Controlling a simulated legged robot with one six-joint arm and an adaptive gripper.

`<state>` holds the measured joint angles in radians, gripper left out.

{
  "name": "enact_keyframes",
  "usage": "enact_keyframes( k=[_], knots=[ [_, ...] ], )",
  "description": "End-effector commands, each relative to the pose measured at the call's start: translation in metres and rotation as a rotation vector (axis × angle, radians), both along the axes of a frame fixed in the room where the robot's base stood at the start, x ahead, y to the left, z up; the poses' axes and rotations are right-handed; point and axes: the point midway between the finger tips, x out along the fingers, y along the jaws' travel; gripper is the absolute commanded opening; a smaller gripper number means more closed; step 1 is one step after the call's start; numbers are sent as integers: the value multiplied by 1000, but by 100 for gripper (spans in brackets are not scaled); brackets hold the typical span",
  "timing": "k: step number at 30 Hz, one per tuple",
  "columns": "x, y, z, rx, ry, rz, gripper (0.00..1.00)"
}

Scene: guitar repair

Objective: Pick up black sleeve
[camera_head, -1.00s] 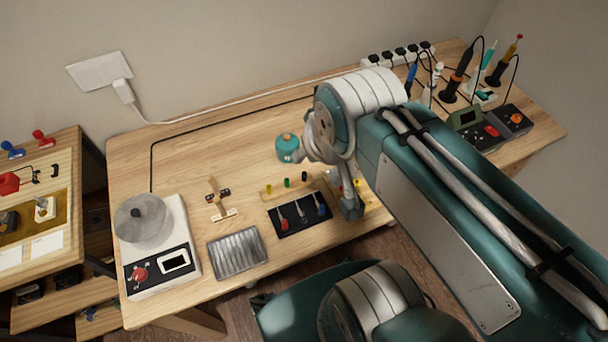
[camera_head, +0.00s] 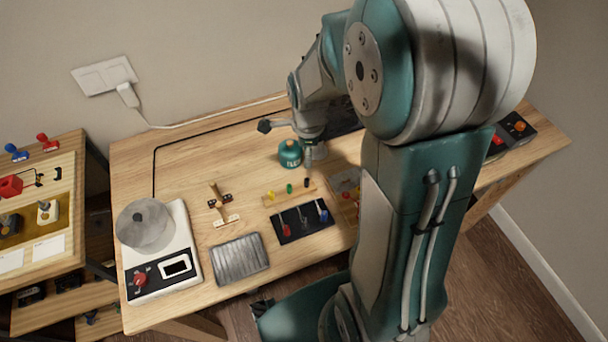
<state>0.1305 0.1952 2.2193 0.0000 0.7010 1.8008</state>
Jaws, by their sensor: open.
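The black sleeve (camera_head: 306,183) is a small dark upright piece at the right end of a light wooden strip (camera_head: 281,200) on the workbench. A green sleeve (camera_head: 289,188) and a yellow sleeve (camera_head: 271,195) stand to its left on the same strip. My gripper (camera_head: 309,168) points down close above the black sleeve, open, with nothing seen between its fingers. The fingers are small in the picture, and I cannot tell whether they reach around the sleeve.
A teal canister (camera_head: 290,154) stands just left of my gripper. A white device with a round bowl (camera_head: 160,280) stands at left. My arm covers the bench's right part.

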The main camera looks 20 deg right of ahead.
Motion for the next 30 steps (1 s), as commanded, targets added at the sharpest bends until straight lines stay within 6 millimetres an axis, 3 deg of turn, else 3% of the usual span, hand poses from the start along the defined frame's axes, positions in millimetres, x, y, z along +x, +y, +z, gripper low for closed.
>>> enact_keyframes(
  k=[6,13,20,30],
  knots=[
    [4,-4,-23,5,29,-123,62],
    [3,-3,-59,5,31,-122,62],
    [3,-2,-79,5,28,-120,62],
    [3,0,-123,5,28,-120,62]
  ],
)
